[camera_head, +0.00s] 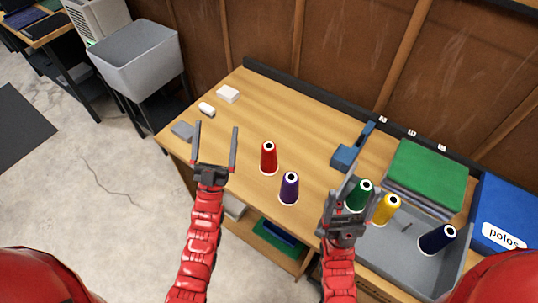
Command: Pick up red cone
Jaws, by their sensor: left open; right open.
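The red cone (269,158) of thread stands upright on the wooden table (262,105), with a white top. A purple cone (289,188) stands just in front and to its right. My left gripper (215,142) is open and empty, its two fingers spread, to the left of the red cone and apart from it. My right gripper (345,200) is open, to the right of the purple cone and beside the grey tray. It partly covers the green cone (360,195) in this view.
A grey tray (400,261) holds green, yellow (386,209) and dark blue (438,239) cones. Folded green cloth (427,172) and a blue polos box (508,215) stand at the right. A blue tool (348,155) lies behind. Small white items (228,94) lie at the back left.

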